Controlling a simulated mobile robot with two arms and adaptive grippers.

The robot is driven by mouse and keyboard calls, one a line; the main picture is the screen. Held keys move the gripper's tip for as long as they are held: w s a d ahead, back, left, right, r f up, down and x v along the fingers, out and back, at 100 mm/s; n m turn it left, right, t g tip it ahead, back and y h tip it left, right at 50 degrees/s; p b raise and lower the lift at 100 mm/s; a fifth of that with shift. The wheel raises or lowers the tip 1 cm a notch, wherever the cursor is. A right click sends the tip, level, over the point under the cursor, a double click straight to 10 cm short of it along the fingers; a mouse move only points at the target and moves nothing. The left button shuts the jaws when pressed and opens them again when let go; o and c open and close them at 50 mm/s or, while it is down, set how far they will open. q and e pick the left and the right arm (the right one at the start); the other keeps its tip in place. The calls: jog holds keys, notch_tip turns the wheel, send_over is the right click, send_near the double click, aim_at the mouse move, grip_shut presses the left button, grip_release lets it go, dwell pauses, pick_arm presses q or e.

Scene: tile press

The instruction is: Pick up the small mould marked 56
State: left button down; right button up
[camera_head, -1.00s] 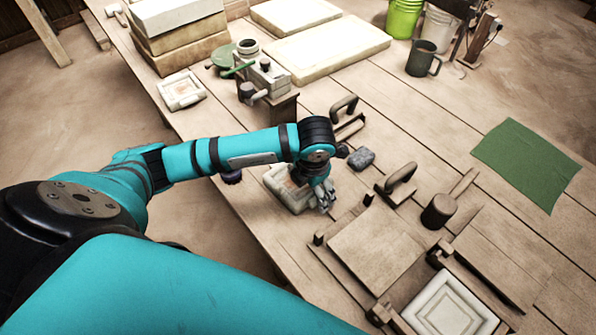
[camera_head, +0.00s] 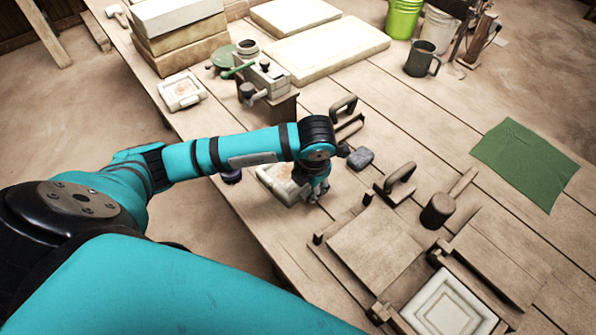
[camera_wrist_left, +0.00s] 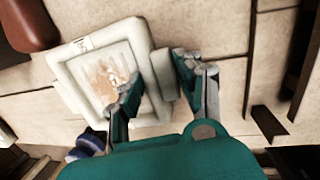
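A small pale mould (camera_head: 268,178) with a stained inner face lies near the table's front edge. It shows close up in the left wrist view (camera_wrist_left: 143,46), with a lug (camera_wrist_left: 163,70) on its right side and a small mark I cannot read at its upper left corner. My left gripper (camera_head: 318,190) is at the mould's right side. In the left wrist view its fingers (camera_wrist_left: 155,82) straddle the right wall and lug, one finger over the inner face and one outside. Whether the mould is raised is unclear. My right gripper is out of view.
Another small mould (camera_head: 182,90) lies further back left. A grey stone (camera_head: 360,158), a wooden-handled tool (camera_head: 399,180), a mallet (camera_head: 438,210) and a wooden press frame (camera_head: 375,245) are right of the gripper. A green cloth (camera_head: 527,163) lies at the far right.

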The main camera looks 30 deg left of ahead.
pick_arm(q)
jog(key=shift+s+a+f, duration=0.15)
jog(key=shift+a+f, duration=0.05)
jog(key=shift+f, duration=0.05)
